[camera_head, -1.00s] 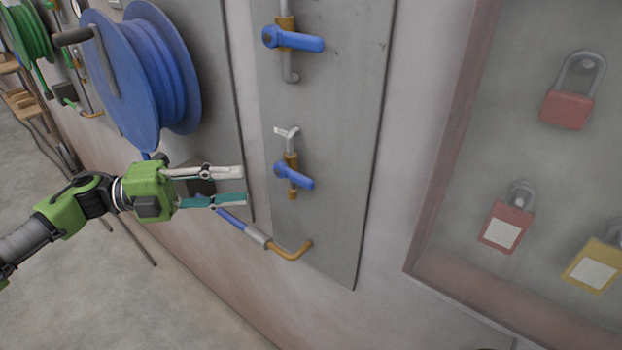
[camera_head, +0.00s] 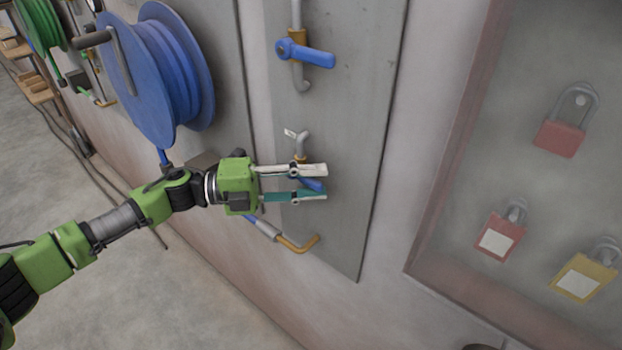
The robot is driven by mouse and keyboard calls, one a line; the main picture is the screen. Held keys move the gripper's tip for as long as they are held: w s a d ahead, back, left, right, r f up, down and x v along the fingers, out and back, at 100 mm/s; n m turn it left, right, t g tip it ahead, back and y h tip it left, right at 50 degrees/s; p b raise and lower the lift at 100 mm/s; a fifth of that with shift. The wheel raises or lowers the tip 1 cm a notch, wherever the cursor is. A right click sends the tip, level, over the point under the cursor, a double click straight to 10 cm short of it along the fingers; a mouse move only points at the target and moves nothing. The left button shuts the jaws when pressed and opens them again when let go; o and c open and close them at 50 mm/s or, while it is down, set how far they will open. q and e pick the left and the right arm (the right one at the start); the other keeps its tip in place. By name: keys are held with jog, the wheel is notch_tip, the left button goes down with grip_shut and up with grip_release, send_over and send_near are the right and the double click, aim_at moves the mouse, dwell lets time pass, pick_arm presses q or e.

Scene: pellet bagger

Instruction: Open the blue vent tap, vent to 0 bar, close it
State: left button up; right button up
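A small lower blue tap (camera_head: 313,185) sits on a brass valve on the grey wall panel (camera_head: 345,215). A larger blue tap (camera_head: 306,53) is higher on the same panel, its lever pointing right and slightly down. I cannot tell from any label which is the vent tap. My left gripper (camera_head: 325,184) is open, with its pale upper finger above the lower tap's lever and its teal lower finger below it. The fingers hide part of that valve, and I cannot tell whether they touch the lever. My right gripper is not in view. No pressure gauge shows.
A blue hose reel (camera_head: 165,75) hangs left of the panel, above my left arm. A case with red padlocks (camera_head: 560,138) and a yellow padlock (camera_head: 584,277) is at right.

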pick_arm(q)
grip_shut()
